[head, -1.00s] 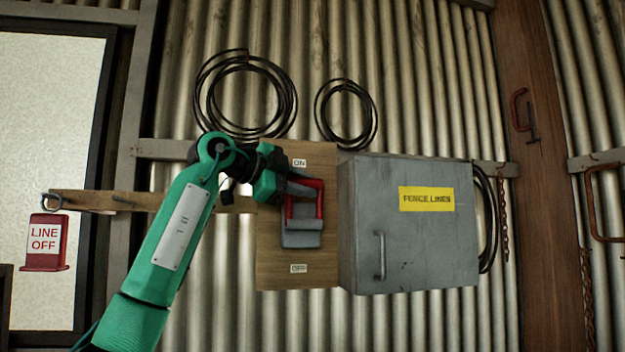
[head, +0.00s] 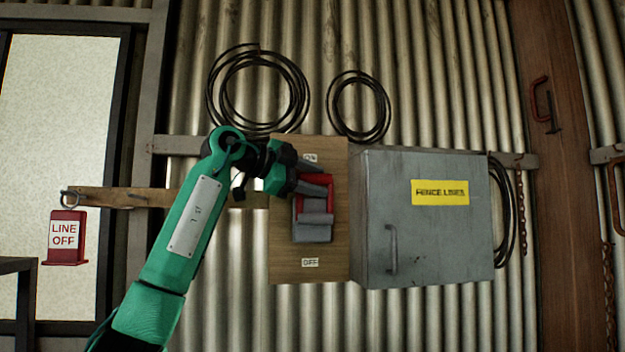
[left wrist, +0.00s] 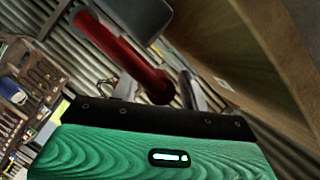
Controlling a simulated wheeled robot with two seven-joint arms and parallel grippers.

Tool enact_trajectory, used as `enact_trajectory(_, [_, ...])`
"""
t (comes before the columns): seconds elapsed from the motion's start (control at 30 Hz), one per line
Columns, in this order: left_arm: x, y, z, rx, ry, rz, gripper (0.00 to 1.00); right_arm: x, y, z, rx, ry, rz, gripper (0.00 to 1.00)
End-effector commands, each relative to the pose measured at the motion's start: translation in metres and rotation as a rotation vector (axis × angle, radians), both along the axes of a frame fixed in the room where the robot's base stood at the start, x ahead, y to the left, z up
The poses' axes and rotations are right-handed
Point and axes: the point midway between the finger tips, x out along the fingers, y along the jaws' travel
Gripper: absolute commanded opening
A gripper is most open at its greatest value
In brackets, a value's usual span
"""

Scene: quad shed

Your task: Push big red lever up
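The big red lever (head: 301,206) is on a wooden board (head: 285,258), above a grey switch body (head: 313,232). Its red handle stands between the ON label (head: 310,157) at the top and the OFF label (head: 310,262) at the bottom. My left gripper (head: 325,181) is at the handle's top bar, with one finger above it and one below. In the left wrist view the red handle (left wrist: 125,55) runs in between the two fingers (left wrist: 158,92), which look apart. Whether they touch it is unclear. My right gripper is out of view.
A grey metal box (head: 430,240) with a yellow FENCE LINES label stands right of the board. Cable coils (head: 258,90) hang above on the corrugated wall.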

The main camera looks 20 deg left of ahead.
Motion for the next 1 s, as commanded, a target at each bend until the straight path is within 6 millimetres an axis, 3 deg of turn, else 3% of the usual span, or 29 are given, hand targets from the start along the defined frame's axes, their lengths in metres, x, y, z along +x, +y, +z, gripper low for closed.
enact_trajectory(0.37, [-0.012,0.010,0.001,0.000,-0.002,0.002,0.45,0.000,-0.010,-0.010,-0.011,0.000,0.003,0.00])
enact_trajectory(0.8, [-0.085,0.066,0.021,-0.001,-0.002,0.002,0.45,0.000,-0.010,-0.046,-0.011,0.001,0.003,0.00])
enact_trajectory(1.0, [-0.102,0.079,0.027,0.000,0.000,0.000,0.45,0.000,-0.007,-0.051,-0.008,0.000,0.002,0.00])
